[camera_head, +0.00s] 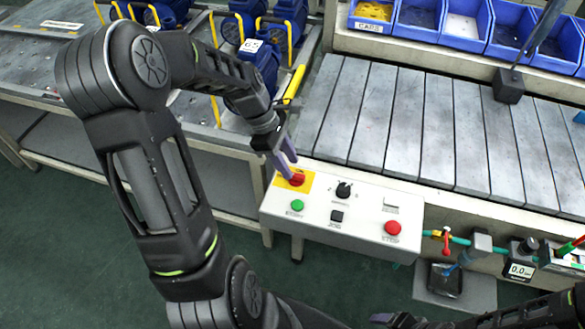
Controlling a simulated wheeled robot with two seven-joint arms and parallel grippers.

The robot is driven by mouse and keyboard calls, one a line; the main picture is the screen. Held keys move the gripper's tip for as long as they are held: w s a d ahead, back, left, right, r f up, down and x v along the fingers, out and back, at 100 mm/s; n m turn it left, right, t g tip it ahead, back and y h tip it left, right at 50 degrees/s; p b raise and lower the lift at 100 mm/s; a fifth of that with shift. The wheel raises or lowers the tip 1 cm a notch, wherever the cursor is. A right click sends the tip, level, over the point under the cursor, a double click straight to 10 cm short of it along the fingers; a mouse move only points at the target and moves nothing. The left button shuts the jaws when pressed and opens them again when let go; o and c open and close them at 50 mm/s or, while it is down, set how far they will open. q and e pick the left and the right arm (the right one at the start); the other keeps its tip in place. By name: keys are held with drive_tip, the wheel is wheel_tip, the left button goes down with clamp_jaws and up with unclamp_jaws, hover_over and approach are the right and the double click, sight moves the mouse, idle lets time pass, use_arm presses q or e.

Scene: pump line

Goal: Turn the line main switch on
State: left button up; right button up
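The control box (341,240) is a pale panel at the front of the conveyor. A red rotary switch (297,179) sits on a yellow plate at its upper left; I take it to be the main switch. My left gripper (288,166) reaches down from above with its purple-grey fingertips at this switch. The fingers partly cover the switch, and I cannot tell whether they grip it or how its handle is turned. My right gripper (382,318) shows only partly at the bottom edge, below the box and away from it.
The slatted conveyor (400,115) lies behind. Blue pumps (247,75) stand at the upper left. A pipe with a gauge (521,270) runs at right.

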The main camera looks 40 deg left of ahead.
sight(294, 174)
use_arm(q)
drive_tip(key=shift+x, duration=1.6)
drive_tip(key=shift+c, duration=0.4)
clamp_jaws()
